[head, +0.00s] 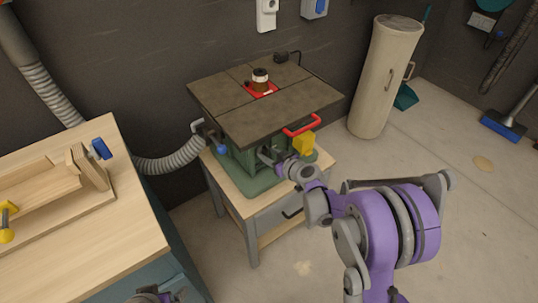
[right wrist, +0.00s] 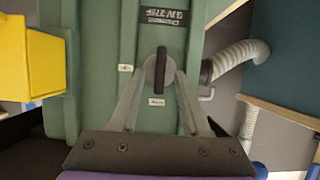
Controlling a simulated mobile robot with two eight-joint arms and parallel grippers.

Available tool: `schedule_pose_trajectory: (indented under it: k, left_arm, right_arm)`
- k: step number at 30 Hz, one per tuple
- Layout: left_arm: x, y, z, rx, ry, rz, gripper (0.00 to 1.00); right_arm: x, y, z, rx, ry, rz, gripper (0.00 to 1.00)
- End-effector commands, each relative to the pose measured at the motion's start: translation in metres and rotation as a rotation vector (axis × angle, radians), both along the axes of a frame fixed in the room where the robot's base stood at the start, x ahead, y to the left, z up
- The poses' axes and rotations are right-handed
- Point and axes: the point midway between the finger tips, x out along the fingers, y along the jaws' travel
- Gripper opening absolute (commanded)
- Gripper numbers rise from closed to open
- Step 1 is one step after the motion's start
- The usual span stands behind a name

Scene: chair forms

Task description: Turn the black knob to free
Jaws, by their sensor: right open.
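The black knob (right wrist: 158,72) is a dark upright bar on a round grey plate, on the green body (right wrist: 100,80) of the router table. One small pale label sits left of it and one below it; I cannot read them. My right gripper (right wrist: 160,84) is open, with one fingertip on each side of the knob. Gaps show between fingers and bar. In the head view my right gripper (head: 269,157) is at the front of the green body, under the tabletop, and the knob is hidden. A dark purple piece at the bottom left seems to be my left gripper (head: 152,295); its jaws do not show clearly.
The dark tabletop (head: 245,105) with a red handle (head: 301,126) overhangs my right gripper. A yellow box (head: 304,143) is close beside it. A grey hose (head: 172,158) joins on the left. A wooden workbench (head: 80,220) stands left; open floor lies right.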

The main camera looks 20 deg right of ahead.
Motion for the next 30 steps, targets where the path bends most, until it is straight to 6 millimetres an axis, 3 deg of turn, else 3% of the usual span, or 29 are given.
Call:
schedule_pose_trajectory:
  k: [7,15,30]
  left_arm:
    - [0.0,0.0,0.0,0.0,0.0,0.0,1.0]
    - [0.0,0.0,0.0,0.0,0.0,0.0,1.0]
    - [0.0,0.0,-0.0004,0.0,0.0,0.0,1.0]
  right_arm:
    - [0.0007,0.0001,-0.0002,0.0,0.0,0.0,0.46]
    - [0.0005,0.0,-0.0001,0.0,0.0,0.0,0.0]
    - [0.0008,-0.0012,0.0,0.033,0.011,-0.002,0.0]
